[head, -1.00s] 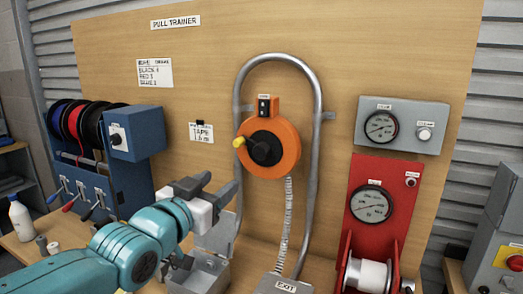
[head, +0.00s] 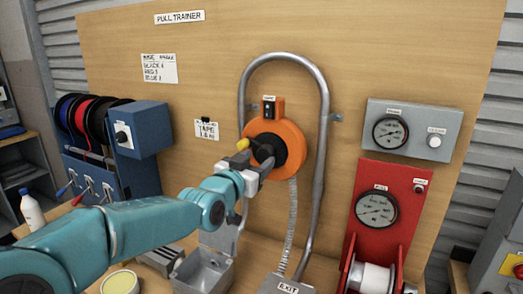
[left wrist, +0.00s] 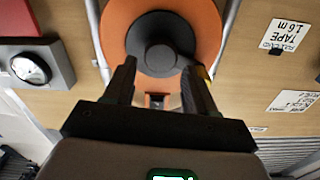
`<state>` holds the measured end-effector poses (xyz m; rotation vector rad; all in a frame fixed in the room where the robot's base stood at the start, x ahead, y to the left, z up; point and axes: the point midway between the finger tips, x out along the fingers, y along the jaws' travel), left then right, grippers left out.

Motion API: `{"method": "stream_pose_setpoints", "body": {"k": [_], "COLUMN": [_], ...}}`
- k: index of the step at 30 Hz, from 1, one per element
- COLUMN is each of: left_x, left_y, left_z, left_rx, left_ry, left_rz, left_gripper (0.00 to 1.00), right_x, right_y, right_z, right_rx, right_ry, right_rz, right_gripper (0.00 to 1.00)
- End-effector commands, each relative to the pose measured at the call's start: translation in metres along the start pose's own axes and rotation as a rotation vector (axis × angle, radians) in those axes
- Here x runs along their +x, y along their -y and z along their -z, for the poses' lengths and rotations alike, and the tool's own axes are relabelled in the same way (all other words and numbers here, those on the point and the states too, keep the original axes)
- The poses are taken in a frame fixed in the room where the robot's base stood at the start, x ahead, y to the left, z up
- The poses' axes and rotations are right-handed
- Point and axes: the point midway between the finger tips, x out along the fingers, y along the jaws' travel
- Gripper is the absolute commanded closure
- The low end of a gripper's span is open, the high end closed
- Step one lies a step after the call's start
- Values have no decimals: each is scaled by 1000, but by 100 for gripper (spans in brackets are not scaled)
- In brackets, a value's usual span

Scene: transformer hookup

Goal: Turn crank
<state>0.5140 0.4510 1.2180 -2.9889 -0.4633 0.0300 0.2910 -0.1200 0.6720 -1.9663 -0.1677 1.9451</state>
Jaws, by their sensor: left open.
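The crank is a black hub and arm with a yellow knob (head: 243,144) on a round orange reel (head: 289,137), mounted on the wooden board inside a grey pipe loop. My left gripper (head: 255,165) is open at the reel's front, just below and beside the knob. In the left wrist view my two dark fingers (left wrist: 160,75) stand apart on either side of the black hub (left wrist: 160,57), in front of the orange disc (left wrist: 116,28). A bit of the yellow knob (left wrist: 204,73) shows beside the right finger. I cannot tell whether the fingers touch the crank. My right gripper is not in view.
The grey pipe (head: 320,150) arches closely around the reel. An open grey box (head: 205,270) sits below my left arm. A red panel with a gauge (head: 376,209) and a white spool (head: 372,277) stand to the right. A blue unit with cable reels (head: 139,128) is at left.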

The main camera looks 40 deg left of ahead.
Motion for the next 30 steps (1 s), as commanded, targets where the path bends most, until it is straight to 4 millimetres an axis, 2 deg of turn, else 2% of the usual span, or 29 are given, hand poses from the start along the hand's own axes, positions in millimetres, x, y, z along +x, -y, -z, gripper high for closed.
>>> {"method": "stream_pose_setpoints", "body": {"k": [3, 6, 16, 21, 30], "left_x": [18, 27, 31, 31, 31], "left_y": [0, 0, 0, 0, 0], "left_z": [2, 1, 0, 0, -2], "left_rx": [0, 0, 0, 0, 28], "left_ry": [1, 0, -1, -1, 0], "left_rz": [-1, -1, 0, 0, 0], "left_gripper": [44, 44, 44, 100, 100], "right_x": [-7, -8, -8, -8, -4], "right_y": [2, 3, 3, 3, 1], "right_z": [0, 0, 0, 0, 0], "right_rx": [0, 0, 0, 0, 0], "right_ry": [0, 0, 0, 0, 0], "right_rz": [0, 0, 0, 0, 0], "right_gripper": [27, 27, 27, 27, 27]}}
